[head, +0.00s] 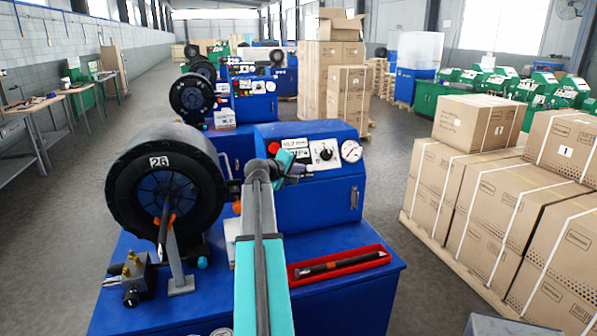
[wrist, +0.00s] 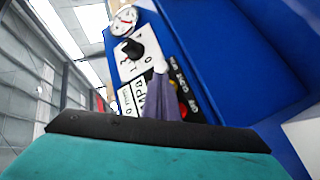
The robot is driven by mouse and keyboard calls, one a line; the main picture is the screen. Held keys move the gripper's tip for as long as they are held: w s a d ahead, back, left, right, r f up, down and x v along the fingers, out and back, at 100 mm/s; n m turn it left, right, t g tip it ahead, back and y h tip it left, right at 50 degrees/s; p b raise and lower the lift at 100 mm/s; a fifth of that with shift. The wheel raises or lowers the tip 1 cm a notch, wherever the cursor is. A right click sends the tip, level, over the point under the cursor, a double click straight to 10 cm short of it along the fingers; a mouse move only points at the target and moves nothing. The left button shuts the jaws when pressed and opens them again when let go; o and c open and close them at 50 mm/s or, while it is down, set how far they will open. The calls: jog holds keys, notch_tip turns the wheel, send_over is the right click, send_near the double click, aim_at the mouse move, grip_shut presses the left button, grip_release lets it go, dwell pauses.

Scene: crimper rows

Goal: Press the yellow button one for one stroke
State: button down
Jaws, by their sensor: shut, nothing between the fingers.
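The blue crimper (head: 315,205) nearest me has a sloped control panel (head: 318,148) with a red button (head: 273,147), a label, a black knob and a round gauge. My gripper (head: 291,168) is right at the panel's left part in the head view and covers part of it. In the wrist view my gripper (wrist: 160,75) is shut and empty, its fingers over the panel beside the black knob (wrist: 133,49). A small red spot (wrist: 183,111) shows right of the fingers. I cannot clearly make out the yellow button; contact cannot be told.
A black reel (head: 130,195) marked 26 stands left of the panel. A red tray (head: 342,264) with a dark tool lies on the blue bench right of my arm. Stacked cartons (head: 510,190) stand at the right. More crimpers stand behind.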

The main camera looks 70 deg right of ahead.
jog(key=shift+w+d+f, duration=0.1)
dwell(0.5)
jog(key=shift+w+d+f+b, duration=0.15)
jog(key=shift+w+d+b, duration=0.05)
jog(key=shift+b, duration=0.15)
jog(key=shift+w+d+f+b, duration=0.25)
jog(key=shift+b, duration=0.05)
dwell(1.2)
jog(key=shift+s+a+r, duration=0.1)
dwell(0.4)
jog(key=shift+s+a+r, duration=0.35)
jog(key=shift+a+r, duration=0.05)
jog(key=shift+a, duration=0.05)
jog(key=shift+p, duration=0.3)
jog(key=shift+s+a+r+p, duration=0.45)
jog(key=shift+s+a+r, duration=0.25)
jog(key=shift+a, duration=0.15)
jog(key=shift+s+a+r+p, duration=0.4)
jog(key=shift+s+a+r, duration=0.3)
jog(key=shift+a, duration=0.1)
jog(key=shift+w, duration=0.2)
dwell(0.5)
